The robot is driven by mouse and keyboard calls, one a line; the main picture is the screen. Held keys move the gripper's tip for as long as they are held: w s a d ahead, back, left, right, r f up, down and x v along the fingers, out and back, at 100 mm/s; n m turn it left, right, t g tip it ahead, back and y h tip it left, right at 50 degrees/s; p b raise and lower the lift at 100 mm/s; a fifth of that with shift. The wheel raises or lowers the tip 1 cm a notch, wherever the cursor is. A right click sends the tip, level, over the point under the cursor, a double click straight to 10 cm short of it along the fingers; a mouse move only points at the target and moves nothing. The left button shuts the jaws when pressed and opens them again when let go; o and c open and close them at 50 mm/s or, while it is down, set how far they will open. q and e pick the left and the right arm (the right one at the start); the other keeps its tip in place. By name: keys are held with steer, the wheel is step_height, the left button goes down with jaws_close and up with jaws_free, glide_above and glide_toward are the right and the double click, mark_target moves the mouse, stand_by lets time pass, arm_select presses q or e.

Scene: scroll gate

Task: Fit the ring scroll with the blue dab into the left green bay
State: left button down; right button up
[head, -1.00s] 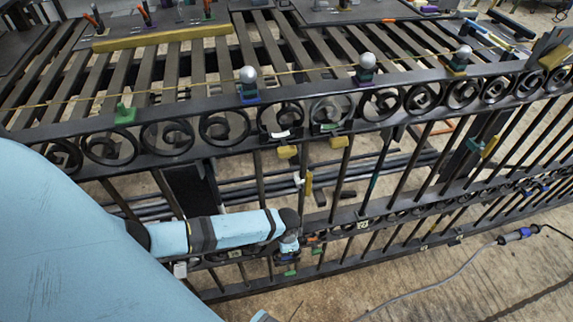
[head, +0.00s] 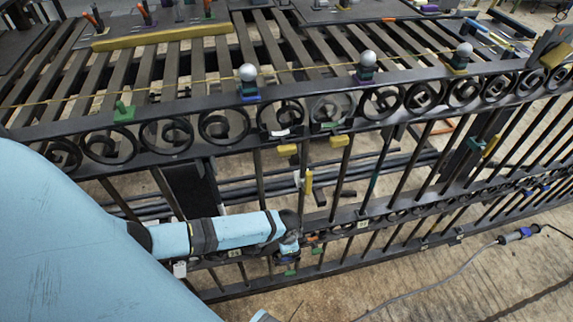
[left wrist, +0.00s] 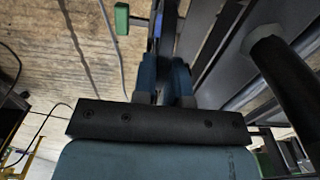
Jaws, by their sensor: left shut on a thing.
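My left gripper (head: 288,247) is at the lower scroll rail of the gate, at the end of my blue arm. In the left wrist view its two blue fingers (left wrist: 166,82) are shut on a dark piece (left wrist: 170,22), which looks like the ring scroll. A blue patch shows along its left edge, and most of its shape is hidden by the fingers. A green block (left wrist: 122,18) stands to its left. In the head view a green tab (head: 290,272) shows just below the gripper. The bay itself is mostly hidden by my gripper. My right gripper is not in view.
The black gate's upper rail (head: 200,107) carries a row of scrolls and silver ball finials (head: 248,72). Yellow blocks (head: 287,150) hang below it. Vertical bars stand close to my gripper.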

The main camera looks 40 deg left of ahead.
arm_select(q)
steer(key=shift+f, duration=0.3)
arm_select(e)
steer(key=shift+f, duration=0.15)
arm_select(q)
steer(key=c, duration=1.1)
jaws_free()
step_height(320, 180, up, 14)
steer(key=p, duration=0.2)
steer(key=shift+p, duration=0.35)
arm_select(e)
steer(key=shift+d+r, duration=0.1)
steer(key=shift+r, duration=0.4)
arm_select(q)
steer(key=shift+f, duration=0.1)
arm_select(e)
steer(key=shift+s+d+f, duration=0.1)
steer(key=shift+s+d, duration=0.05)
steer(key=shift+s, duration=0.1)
